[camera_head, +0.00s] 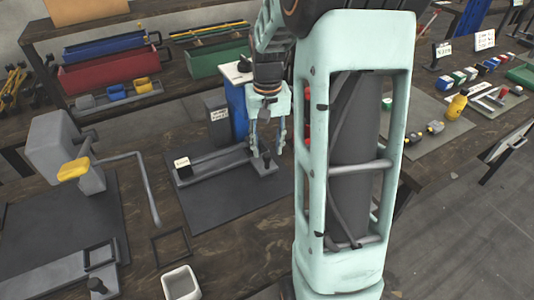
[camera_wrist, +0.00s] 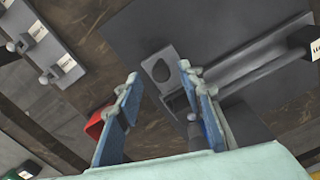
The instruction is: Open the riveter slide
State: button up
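The riveter slide seems to be the grey rail unit (camera_head: 222,166) lying on a dark mat, with a dark labelled block (camera_head: 182,167) at its left end. Its right end lies under my gripper (camera_head: 268,143), which points down there. In the wrist view the long rail (camera_wrist: 260,62), an end plate with a round hole (camera_wrist: 165,70) and the labelled block (camera_wrist: 308,42) show. My gripper (camera_wrist: 162,115) is open and empty, its blue fingers wide apart. A small grey knob (camera_wrist: 192,122) stands between the fingers, close to the right one; contact cannot be told.
A blue box (camera_head: 236,108) and grey box (camera_head: 216,117) stand behind the rail. A white cup (camera_head: 181,284) is in front. The dark mat (camera_head: 225,205) is clear before the rail.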

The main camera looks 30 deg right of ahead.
jog(key=shift+f, duration=1.3)
jog(key=shift+c, duration=0.5)
grip_shut()
